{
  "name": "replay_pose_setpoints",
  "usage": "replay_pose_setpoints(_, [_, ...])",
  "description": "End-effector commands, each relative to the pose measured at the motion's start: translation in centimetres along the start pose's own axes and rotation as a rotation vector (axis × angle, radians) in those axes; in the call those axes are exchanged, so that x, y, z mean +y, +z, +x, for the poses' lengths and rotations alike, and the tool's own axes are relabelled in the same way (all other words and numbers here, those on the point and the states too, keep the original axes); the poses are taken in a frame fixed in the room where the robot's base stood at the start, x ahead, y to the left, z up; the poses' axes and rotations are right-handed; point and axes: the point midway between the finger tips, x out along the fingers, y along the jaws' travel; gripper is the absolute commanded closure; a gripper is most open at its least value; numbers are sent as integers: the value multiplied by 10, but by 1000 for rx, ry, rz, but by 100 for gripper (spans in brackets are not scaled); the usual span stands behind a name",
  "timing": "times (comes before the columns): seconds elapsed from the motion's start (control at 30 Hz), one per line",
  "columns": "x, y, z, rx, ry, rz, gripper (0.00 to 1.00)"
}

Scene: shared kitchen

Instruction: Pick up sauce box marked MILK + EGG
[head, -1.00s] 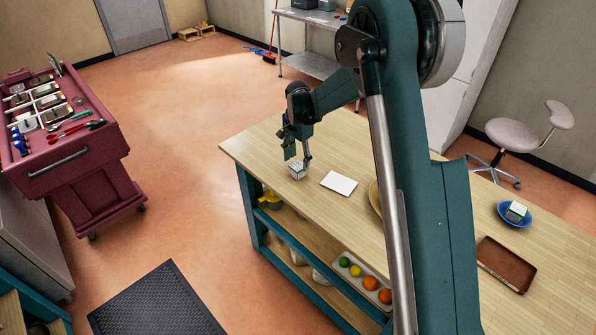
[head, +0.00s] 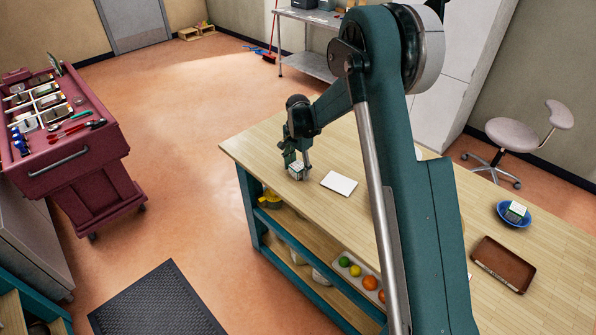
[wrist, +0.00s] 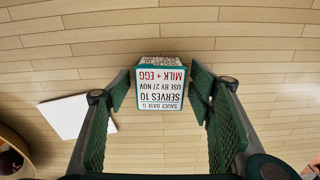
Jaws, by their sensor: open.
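The sauce box (head: 297,174) stands on the wooden table near its far left end.
A white card (head: 339,183) lies right of the box. A blue bowl (head: 502,219) holding a similar box and a brown tray (head: 503,264) are farther right. Bare table (head: 262,150) lies left.

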Motion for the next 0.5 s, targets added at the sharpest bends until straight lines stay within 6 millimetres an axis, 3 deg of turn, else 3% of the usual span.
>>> replay_pose_setpoints(0.13, [0, 0, 0, 0, 0, 0, 47])
replay_pose_setpoints(0.37, [0, 0, 0, 0, 0, 0, 77])
replay_pose_setpoints(0.5, [0, 0, 0, 0, 0, 0, 79])
